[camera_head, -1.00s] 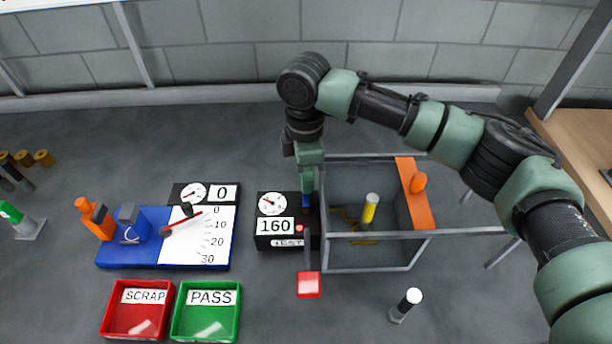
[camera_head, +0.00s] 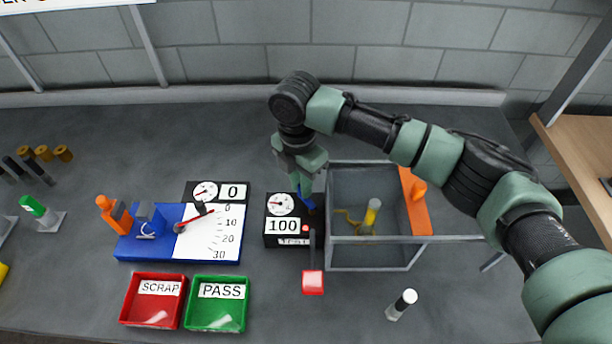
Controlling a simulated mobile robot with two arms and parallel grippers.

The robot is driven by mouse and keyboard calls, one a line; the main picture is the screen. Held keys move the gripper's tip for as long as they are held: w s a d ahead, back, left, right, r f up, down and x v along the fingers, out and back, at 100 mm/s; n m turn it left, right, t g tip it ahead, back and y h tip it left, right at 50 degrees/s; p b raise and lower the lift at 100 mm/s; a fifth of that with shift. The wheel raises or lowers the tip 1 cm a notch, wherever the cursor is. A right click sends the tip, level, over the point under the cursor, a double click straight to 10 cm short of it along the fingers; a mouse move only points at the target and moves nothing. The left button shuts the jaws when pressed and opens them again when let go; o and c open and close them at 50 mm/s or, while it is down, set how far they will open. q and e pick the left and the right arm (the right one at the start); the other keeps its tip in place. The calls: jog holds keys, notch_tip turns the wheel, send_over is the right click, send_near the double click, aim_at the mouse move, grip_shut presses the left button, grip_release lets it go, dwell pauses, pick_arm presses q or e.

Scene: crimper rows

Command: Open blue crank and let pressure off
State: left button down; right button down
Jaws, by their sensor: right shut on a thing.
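My right gripper (camera_head: 304,184) points down at the right side of the black pressure unit and is shut on the blue crank (camera_head: 307,199). The crank shows only partly below the fingers and looks tilted. The black unit (camera_head: 287,243) has a round gauge (camera_head: 281,204) and a display (camera_head: 283,226) that reads 100. A small red light and a TEST label are on its front. My left gripper is not in view.
A clear-walled box (camera_head: 375,255) with a yellow cylinder (camera_head: 370,215) and an orange panel (camera_head: 414,205) stands right of the unit. A blue fixture (camera_head: 135,248) with a white dial board is at left. Red SCRAP (camera_head: 153,312) and green PASS (camera_head: 216,318) trays lie in front.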

jog(key=n, duration=0.1)
jog(key=s+a+n+p, duration=0.1)
jog(key=n, duration=0.1)
jog(key=shift+n, duration=0.3)
jog(key=shift+s+a+n+p, duration=0.15)
jog(key=shift+s+n+p, duration=0.1)
jog(key=shift+n, duration=0.55)
jog(key=shift+s+a+n+p, duration=0.1)
jog(key=shift+s+n+p, duration=0.15)
jog(key=shift+n, duration=0.55)
jog(key=c, duration=1.4)
grip_release()
jog(key=shift+o, duration=0.2)
jog(key=shift+r, duration=0.1)
